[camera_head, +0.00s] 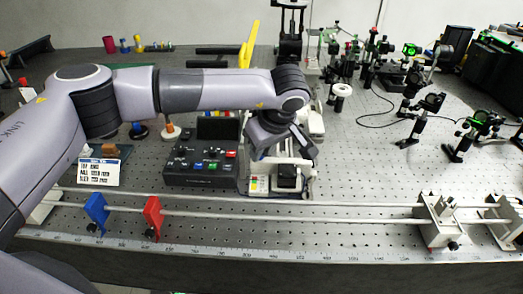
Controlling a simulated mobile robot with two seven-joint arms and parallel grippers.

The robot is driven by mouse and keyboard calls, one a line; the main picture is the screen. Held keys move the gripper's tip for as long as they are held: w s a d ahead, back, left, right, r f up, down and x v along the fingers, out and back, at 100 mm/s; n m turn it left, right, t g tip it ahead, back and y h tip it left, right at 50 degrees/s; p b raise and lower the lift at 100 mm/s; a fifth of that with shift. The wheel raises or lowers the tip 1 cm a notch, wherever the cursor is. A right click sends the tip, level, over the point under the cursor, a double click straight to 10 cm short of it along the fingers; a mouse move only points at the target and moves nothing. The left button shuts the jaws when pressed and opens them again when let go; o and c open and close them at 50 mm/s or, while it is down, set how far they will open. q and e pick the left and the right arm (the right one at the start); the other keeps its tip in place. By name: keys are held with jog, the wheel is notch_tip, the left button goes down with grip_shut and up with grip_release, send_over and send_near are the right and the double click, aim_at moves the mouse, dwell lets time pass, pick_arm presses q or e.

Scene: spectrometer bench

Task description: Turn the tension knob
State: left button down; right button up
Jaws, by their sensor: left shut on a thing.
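My left gripper (268,142) reaches down over a white instrument (262,168) near the middle of the bench. It is shut on a part of this instrument, but my wrist hides the fingertips and the part between them. A metal rail assembly (330,206) runs along the front of the bench, with a blue clamp (96,212) and a red clamp (153,216) at its left. At its right stands a pale block (437,215) with a small black knob (453,245) low on it. I cannot tell which knob is the tension knob. My right gripper is out of view.
A dark control box (203,172) with coloured buttons stands left of the white instrument. A small display card (98,172) is farther left. Optical mounts (428,103) and a cable fill the right back. The perforated bench (365,165) is clear right of the instrument.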

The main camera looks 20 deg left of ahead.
pick_arm(q)
jog(key=shift+w+f+n+b, duration=0.1)
jog(key=shift+n+b, duration=0.3)
jog(key=shift+n, duration=0.4)
jog(key=n+g+b, duration=0.1)
jog(key=n, duration=0.1)
jog(key=shift+w+d+n+y, duration=0.1)
jog(key=shift+n+y, duration=0.2)
jog(key=shift+y, duration=0.1)
jog(key=n+g, duration=0.1)
jog(key=n, duration=0.1)
jog(key=shift+w+n, duration=0.1)
jog(key=shift+n, duration=0.2)
jog(key=shift+w+n+g, duration=0.15)
jog(key=shift+n+g, duration=0.65)
jog(key=shift+n, duration=0.7)
jog(key=c, duration=1.3)
grip_release()
